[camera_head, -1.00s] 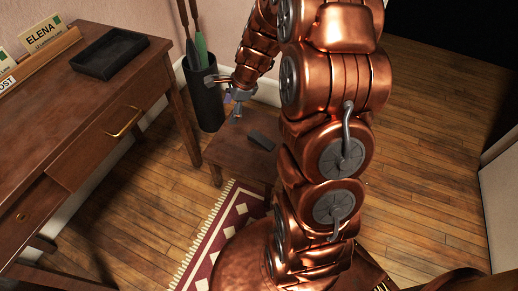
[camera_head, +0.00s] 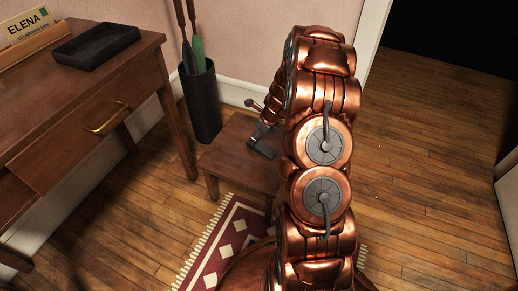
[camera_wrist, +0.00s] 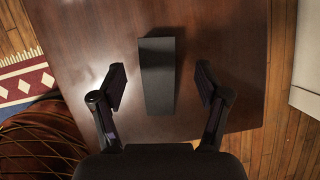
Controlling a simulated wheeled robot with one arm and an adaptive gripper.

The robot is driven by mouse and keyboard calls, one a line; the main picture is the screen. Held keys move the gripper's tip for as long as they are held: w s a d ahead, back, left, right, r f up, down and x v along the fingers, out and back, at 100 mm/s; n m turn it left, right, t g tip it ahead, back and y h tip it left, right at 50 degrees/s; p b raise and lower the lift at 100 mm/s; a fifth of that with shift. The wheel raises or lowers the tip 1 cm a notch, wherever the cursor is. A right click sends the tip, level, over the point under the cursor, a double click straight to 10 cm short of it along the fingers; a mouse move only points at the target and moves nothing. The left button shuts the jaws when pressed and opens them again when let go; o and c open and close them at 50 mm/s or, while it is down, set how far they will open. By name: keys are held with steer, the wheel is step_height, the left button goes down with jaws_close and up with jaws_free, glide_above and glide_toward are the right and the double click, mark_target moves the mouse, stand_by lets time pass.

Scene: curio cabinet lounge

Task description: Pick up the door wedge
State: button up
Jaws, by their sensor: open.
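The door wedge is a dark grey tapered block (camera_wrist: 157,75) lying on a small brown wooden stool (camera_wrist: 85,50). In the wrist view my gripper (camera_wrist: 160,85) is open, with one finger on each side of the wedge and a gap on both sides. In the head view the gripper (camera_head: 262,137) is low over the stool (camera_head: 225,160), partly hidden by my copper arm. I cannot tell the wedge from the gripper clearly there.
A wooden desk (camera_head: 60,110) with a black tray (camera_head: 97,45) and name sign (camera_head: 27,25) stands at left. A black umbrella stand (camera_head: 202,105) is behind the stool. A patterned rug (camera_head: 228,240) lies in front. Wooden floor at right is clear.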

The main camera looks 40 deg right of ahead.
steer(key=b+x, duration=0.2)
steer(key=x, duration=0.2)
steer(key=shift+s+a+f, duration=0.15)
steer(key=shift+a+f+b, duration=0.1)
steer(key=shift+f+b, duration=0.25)
steer(key=shift+f, duration=0.05)
steer(key=c, duration=1.3)
steer(key=shift+o, duration=0.2)
steer(key=shift+w+r, duration=0.15)
steer(key=shift+w, duration=0.1)
